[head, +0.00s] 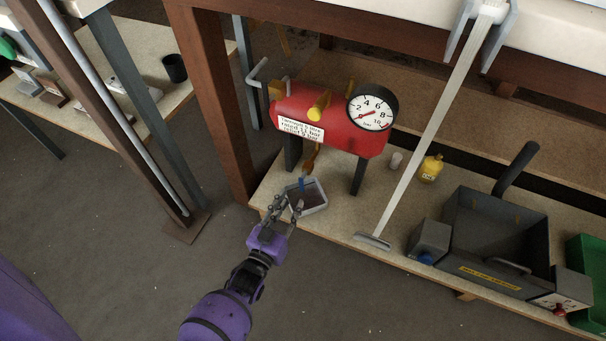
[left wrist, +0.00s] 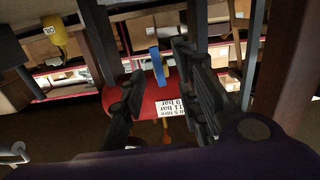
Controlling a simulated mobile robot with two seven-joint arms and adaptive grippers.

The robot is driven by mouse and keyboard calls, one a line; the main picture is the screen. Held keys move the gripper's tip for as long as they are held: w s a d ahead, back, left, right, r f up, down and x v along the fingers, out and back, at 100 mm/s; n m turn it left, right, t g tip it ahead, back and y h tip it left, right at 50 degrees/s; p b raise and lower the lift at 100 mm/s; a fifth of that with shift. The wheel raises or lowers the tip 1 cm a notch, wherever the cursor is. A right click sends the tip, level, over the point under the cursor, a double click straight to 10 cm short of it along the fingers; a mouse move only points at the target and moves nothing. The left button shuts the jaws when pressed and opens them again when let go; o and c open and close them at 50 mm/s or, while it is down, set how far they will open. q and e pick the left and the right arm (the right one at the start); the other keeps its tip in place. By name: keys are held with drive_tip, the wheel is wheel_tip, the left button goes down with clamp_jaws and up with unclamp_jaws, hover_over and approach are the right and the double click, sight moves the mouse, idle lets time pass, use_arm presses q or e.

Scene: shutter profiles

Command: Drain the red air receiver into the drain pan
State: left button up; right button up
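The red air receiver (head: 335,135) stands on dark legs on a low shelf, with a white label, a yellow knob (head: 319,106) and a round pressure gauge (head: 371,108) on it. The gauge needle points to the lower left. The drain pan (head: 323,207), a shallow grey tray, sits beneath its left end. A small blue lever (head: 301,184) shows above the pan. In the left wrist view, a blue lever (left wrist: 155,62) stands between my fingers, apart from them, before the red receiver (left wrist: 148,105). My left gripper (head: 284,206) is open at the pan's near left edge. My right gripper is out of view.
A wooden post (head: 215,100) rises left of the receiver. A long-handled squeegee (head: 435,130) leans across on the right.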

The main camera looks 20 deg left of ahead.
sight(301, 184)
use_arm(q)
drive_tip(key=shift+w+d+r+t+b, duration=0.25)
drive_tip(key=shift+w+r+t+b, duration=0.1)
drive_tip(key=shift+w+r, duration=0.45)
drive_tip(key=w+b, duration=0.1)
drive_tip(key=w, duration=0.4)
drive_tip(key=shift+f+b, duration=0.1)
drive_tip(key=shift+b, duration=0.2)
drive_tip(key=shift+w, duration=0.5)
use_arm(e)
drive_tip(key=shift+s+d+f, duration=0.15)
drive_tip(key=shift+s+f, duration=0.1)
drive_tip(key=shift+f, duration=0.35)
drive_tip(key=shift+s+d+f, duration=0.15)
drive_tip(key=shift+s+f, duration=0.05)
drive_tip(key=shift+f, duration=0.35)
use_arm(q)
drive_tip(key=shift+c, duration=0.2)
clamp_jaws()
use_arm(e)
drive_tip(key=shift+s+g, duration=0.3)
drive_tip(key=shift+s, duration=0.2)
